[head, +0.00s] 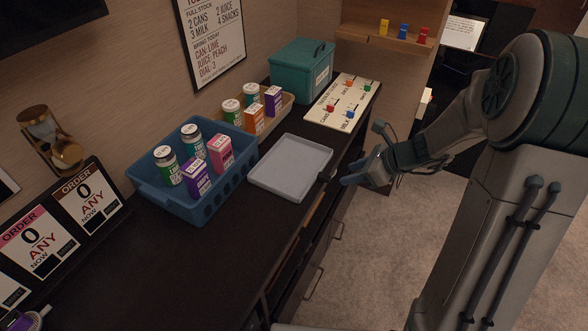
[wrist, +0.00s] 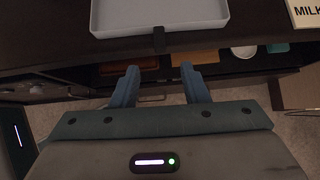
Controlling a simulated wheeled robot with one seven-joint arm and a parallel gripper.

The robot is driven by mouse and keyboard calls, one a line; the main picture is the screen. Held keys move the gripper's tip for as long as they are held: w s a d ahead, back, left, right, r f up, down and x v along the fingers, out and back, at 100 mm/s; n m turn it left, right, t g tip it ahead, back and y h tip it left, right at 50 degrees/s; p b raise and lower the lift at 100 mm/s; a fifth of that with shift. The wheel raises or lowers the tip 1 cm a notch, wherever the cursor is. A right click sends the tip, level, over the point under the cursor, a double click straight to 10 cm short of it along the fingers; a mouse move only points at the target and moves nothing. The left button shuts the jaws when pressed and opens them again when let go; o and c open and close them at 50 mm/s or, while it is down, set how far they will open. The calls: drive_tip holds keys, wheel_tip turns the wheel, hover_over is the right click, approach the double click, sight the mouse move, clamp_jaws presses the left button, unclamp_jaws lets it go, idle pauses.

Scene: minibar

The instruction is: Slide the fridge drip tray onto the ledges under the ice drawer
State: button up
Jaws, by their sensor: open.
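A shallow light-grey tray (head: 290,164) lies flat on the dark counter, near its front edge. A small dark tab (head: 326,175) is on its front side. In the wrist view the tray (wrist: 160,22) is cut off at the top, with the tab (wrist: 159,40) at its near edge. My gripper (head: 352,180) is open and empty, in front of the counter edge and apart from the tray. In the wrist view my gripper (wrist: 158,82) has its two blue fingers spread, roughly in line with the tab. I cannot make out the ice drawer or the ledges.
A blue basket (head: 205,205) with cans and cartons stands left of the tray. A tan tray (head: 283,108) with more of them, a teal cooler box (head: 302,70) and a sign board (head: 341,103) stand farther back. Dark shelving with handles lies under the counter (head: 235,255).

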sight(329, 177)
drive_tip(key=x, duration=0.3)
drive_tip(key=b+x, duration=0.1)
drive_tip(key=x, duration=0.3)
drive_tip(key=shift+w+a+r, duration=0.1)
drive_tip(key=shift+w+a, duration=0.15)
drive_tip(key=shift+a, duration=0.2)
drive_tip(key=shift+r, duration=0.1)
clamp_jaws()
